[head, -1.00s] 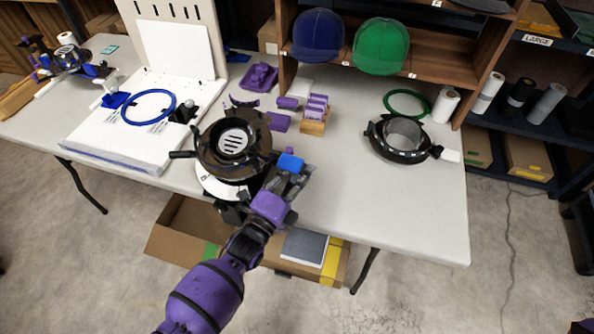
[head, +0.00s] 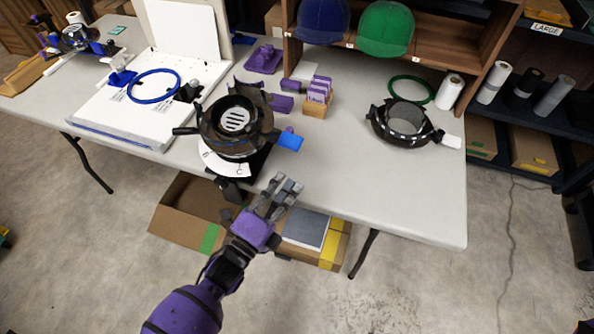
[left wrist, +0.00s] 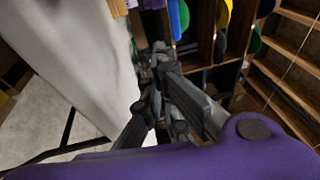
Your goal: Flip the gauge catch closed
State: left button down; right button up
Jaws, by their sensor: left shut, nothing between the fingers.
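The black ring-shaped fixture (head: 238,122) stands near the table's front edge on a white dial plate (head: 215,160). A blue tab (head: 290,141), which looks like the gauge catch, sticks out from its right side. I cannot tell from here whether it is latched. My left gripper (head: 284,186) is shut and empty, in front of the table edge, below and apart from the blue tab. Its dark fingers also show in the left wrist view (left wrist: 160,80). My right gripper is out of view.
A white board with a blue hoop (head: 153,86) lies to the left. A wooden block with purple pieces (head: 318,105) stands behind. The front right tabletop (head: 380,190) is clear.

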pick_arm(q)
jog(key=shift+v, duration=0.9)
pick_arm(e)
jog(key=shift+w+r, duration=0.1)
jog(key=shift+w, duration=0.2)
pick_arm(q)
jog(key=shift+d, duration=0.15)
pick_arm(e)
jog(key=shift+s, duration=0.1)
